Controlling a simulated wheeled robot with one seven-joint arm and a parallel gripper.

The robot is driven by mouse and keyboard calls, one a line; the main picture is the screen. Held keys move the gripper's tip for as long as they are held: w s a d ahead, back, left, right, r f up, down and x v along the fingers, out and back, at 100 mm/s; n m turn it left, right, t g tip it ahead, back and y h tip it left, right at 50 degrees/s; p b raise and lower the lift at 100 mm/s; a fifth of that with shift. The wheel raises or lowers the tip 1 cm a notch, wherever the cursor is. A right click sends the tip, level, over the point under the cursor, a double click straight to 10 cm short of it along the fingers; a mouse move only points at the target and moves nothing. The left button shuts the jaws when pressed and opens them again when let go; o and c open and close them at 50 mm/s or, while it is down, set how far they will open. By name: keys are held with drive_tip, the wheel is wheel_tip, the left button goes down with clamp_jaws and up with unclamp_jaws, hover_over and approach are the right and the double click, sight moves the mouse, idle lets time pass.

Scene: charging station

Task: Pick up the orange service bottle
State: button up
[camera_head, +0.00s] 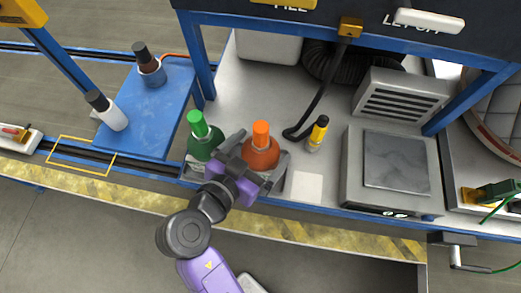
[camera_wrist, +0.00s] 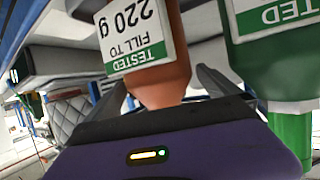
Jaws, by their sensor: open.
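The orange service bottle (camera_head: 261,132) stands upright on the grey bench near its front edge. In the wrist view the bottle (camera_wrist: 160,84) shows upside down, with a white label reading "TESTED FILL TO 220 g". My gripper (camera_head: 257,154) is open, with one finger on each side of the orange bottle. In the wrist view both dark fingers flank its narrowing part; I cannot tell whether either touches it. The gripper and wrist hide part of its lower body in the head view.
A green bottle (camera_head: 198,124) stands close on the left, beside my gripper's left finger. A small yellow-and-black bottle (camera_head: 318,131) and a scale (camera_head: 396,162) stand to the right.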

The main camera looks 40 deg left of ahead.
drive_tip(key=c, duration=2)
drive_tip(key=shift+r, duration=0.1)
